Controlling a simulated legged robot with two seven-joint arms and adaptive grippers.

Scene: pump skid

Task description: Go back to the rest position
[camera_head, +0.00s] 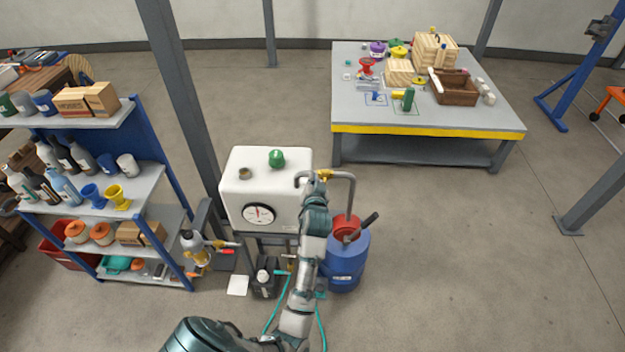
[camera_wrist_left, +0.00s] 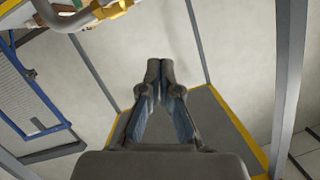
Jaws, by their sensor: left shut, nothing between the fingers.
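My left arm rises from the bottom of the head view. Its hand end (camera_head: 316,196) is at the right front of the white tank (camera_head: 236,180), by the bent grey pipe (camera_head: 352,190) and its brass fitting (camera_head: 325,174). The fingers are hard to make out there. In the left wrist view my left gripper (camera_wrist_left: 160,68) has its fingertips together with nothing between them. The pipe (camera_wrist_left: 62,18) and brass fitting (camera_wrist_left: 112,10) are at the top left of that view, apart from the fingers. My right gripper is not in view.
A blue drum (camera_head: 346,262) with a red funnel (camera_head: 345,226) stands close right of my arm. A loaded shelf rack (camera_head: 150,188) is at left, a grey post (camera_head: 187,110) beside the tank. A workbench (camera_head: 350,90) stands behind.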

